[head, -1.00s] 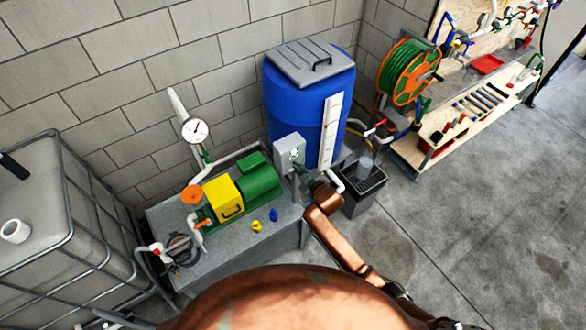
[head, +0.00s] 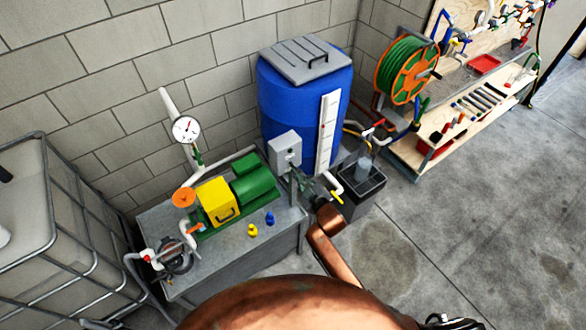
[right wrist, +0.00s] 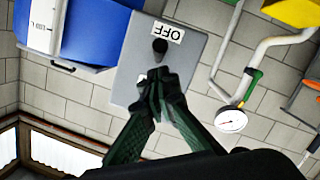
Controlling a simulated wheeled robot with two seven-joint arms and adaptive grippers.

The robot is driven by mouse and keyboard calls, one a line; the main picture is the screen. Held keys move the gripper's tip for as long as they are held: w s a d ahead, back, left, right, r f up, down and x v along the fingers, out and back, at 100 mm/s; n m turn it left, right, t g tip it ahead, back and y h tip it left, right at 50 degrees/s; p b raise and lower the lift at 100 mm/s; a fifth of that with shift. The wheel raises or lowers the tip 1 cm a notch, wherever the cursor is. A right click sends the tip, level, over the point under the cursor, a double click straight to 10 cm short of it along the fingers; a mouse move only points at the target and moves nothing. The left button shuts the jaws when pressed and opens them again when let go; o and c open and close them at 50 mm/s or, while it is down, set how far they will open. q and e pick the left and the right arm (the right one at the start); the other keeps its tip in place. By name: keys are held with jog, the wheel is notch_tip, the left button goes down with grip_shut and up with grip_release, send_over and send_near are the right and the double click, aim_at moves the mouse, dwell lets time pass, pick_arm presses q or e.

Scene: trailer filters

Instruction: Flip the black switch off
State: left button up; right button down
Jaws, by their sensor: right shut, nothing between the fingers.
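A grey switch box (head: 285,148) stands on a post at the right end of the pump bench, in front of the blue tank. In the right wrist view the box (right wrist: 198,75) fills the middle, with a white label reading OFF upside down. The black switch (right wrist: 160,46) is next to that label, its knob towards it. My right gripper (right wrist: 158,80) is shut and empty, its fingertips just below the switch in the picture; I cannot tell whether they touch it. In the head view the right gripper (head: 293,176) is just below the box front. My left gripper is not in view.
The bench holds a green and yellow pump (head: 218,201), a gauge (head: 186,130) and small yellow and blue pieces. The blue tank (head: 285,105) is behind the box. A black bin (head: 363,190) and a hose reel (head: 407,72) are to the right. A caged tank (head: 60,220) is at left.

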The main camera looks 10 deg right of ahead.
jog(key=a+p+v, duration=0.1)
jog(key=a+v, duration=0.1)
jog(key=v, duration=0.9)
jog(key=shift+s, duration=0.55)
jog(key=shift+d+f, duration=0.1)
